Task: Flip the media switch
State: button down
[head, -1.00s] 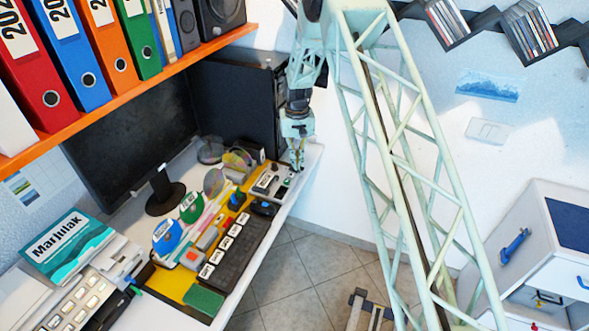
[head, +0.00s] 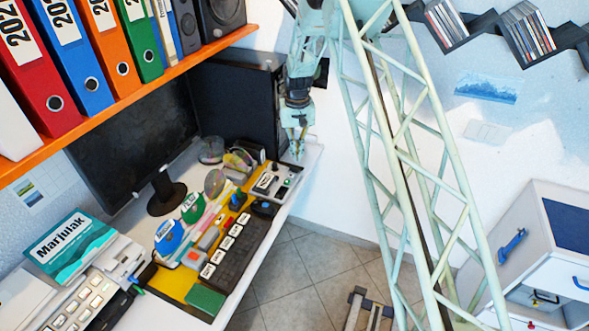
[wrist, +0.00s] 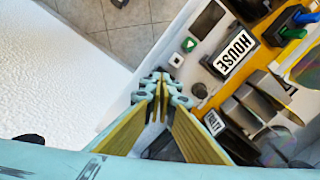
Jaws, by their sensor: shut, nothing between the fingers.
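A grey control panel (head: 290,181) sits at the far right end of the desk, with small buttons and a dark upright knob or lever (head: 275,168). I cannot tell which control is the media switch. My gripper (head: 298,157) points down above the panel's far end, by the wall. In the wrist view my gripper (wrist: 161,80) has its yellow fingers shut and empty, over the panel's edge; they hide part of it.
A dark speaker or case (head: 238,110) and a monitor (head: 130,130) stand left of my gripper. An orange shelf (head: 100,98) with binders hangs above. Discs, a black key row (head: 235,250) and a yellow mat crowd the desk. Open floor (head: 300,265) lies right of it.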

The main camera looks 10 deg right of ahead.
jog(key=shift+r, duration=0.45)
jog(key=shift+r, duration=0.1)
jog(key=s+r+t, duration=0.1)
jog(key=s+r, duration=0.7)
jog(key=r, duration=0.4)
jog(key=s+r, duration=0.8)
jog(key=r, duration=0.4)
jog(key=s+r+t, duration=0.1)
jog(key=s+r, duration=0.7)
jog(key=r, duration=0.4)
jog(key=s+r, duration=0.4)
jog(key=s, duration=0.6)
jog(key=s+r, duration=0.5)
jog(key=s, duration=0.5)
jog(key=s+f+n+t, duration=0.1)
jog(key=s+t, duration=0.1)
jog(key=s, duration=1.7)
jog(key=shift+s+f, duration=0.15)
jog(key=shift+s, duration=0.25)
